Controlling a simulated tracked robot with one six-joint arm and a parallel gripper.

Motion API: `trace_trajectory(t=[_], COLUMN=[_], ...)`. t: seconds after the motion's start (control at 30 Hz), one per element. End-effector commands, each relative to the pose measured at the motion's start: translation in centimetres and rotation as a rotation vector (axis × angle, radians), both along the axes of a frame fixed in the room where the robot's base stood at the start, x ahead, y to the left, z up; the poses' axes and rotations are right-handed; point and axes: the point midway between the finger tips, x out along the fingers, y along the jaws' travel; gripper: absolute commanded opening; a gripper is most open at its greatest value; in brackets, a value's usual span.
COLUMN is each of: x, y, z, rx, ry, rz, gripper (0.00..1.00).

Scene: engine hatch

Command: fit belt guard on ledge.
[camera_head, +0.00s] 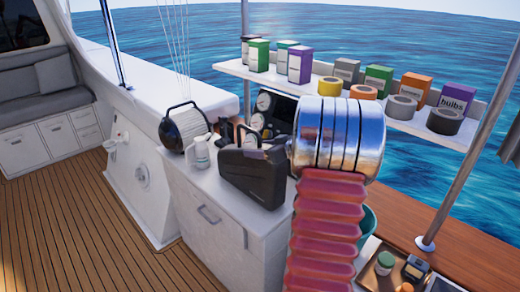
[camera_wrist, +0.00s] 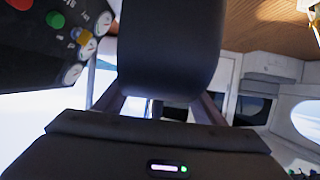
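A boxy black body (camera_head: 255,180) joins the left of my silver wrist in the head view and looks like my gripper, over the white cabinet top. In the wrist view, a wide black housing with a small lit strip fills the bottom. A dark rounded block (camera_wrist: 170,50) stands beyond it, with slanted dark bars on both sides; I cannot tell whether these are fingers or whether the block is held. I cannot pick out the belt guard or its ledge for certain. A round black-rimmed object (camera_head: 186,128) stands on the cabinet behind, left of the gripper.
A white bottle (camera_head: 200,152) stands close to the gripper's left. A gauge panel (camera_head: 268,110) is behind; it shows in the wrist view (camera_wrist: 60,30). A white shelf (camera_head: 300,82) with boxes and tape rolls is at the right. The wooden deck (camera_head: 70,220) at left is clear.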

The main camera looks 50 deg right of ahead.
Motion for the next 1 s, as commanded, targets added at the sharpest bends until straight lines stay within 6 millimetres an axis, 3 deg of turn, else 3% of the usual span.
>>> trace_trajectory(t=[0.13,0.53,1.0], x=[0.0,-0.5,-7.3], y=[0.0,0.0,0.0], z=[0.0,0.5,3.3], rx=[0.0,-0.001,-0.002], ry=[0.0,0.0,-0.001], rz=[0.0,-0.001,-0.004], gripper=[0.73,0.73,0.73])
